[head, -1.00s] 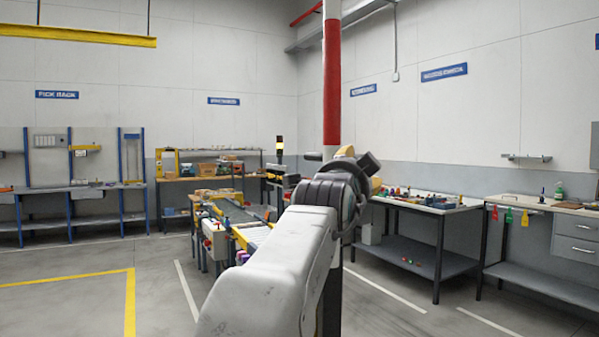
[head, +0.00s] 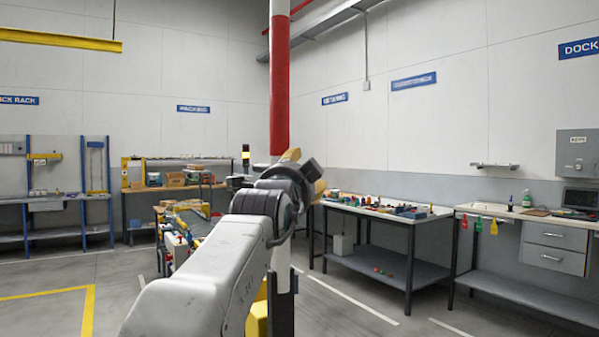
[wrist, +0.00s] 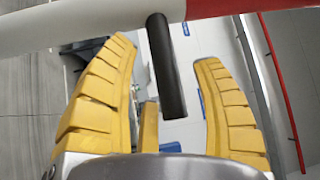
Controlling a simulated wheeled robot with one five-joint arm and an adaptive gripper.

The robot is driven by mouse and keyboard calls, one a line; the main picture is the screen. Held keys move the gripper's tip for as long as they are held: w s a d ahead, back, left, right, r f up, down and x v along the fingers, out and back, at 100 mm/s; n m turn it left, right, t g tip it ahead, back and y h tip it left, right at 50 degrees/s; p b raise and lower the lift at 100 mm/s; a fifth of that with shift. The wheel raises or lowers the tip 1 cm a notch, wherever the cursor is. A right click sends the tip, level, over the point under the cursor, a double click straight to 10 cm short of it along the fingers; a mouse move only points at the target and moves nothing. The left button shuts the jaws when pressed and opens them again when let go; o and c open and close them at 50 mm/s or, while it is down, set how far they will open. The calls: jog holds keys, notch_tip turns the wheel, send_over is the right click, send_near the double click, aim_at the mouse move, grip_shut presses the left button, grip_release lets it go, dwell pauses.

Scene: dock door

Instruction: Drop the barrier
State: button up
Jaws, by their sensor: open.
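The barrier is a red and white pole (head: 279,85) standing upright in the head view, running out of the top of the picture. In the wrist view its white and red length (wrist: 110,20) crosses the top. A dark round handle (wrist: 166,70) sticks out from the pole. My gripper (wrist: 165,52) is open, with its yellow fingers on either side of the handle and gaps to both. In the head view my arm and wrist hide part of the pole and most of the gripper.
A yellow post base (head: 257,318) shows low behind my arm. A workbench with small parts (head: 385,213) stands to the right, and a drawer bench (head: 553,250) beyond it. A conveyor (head: 178,250) is at left. Open floor (head: 45,305) lies at lower left.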

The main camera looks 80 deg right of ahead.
jog(key=shift+d, duration=0.6)
jog(key=shift+o, duration=0.3)
jog(key=shift+a, duration=0.1)
grip_shut()
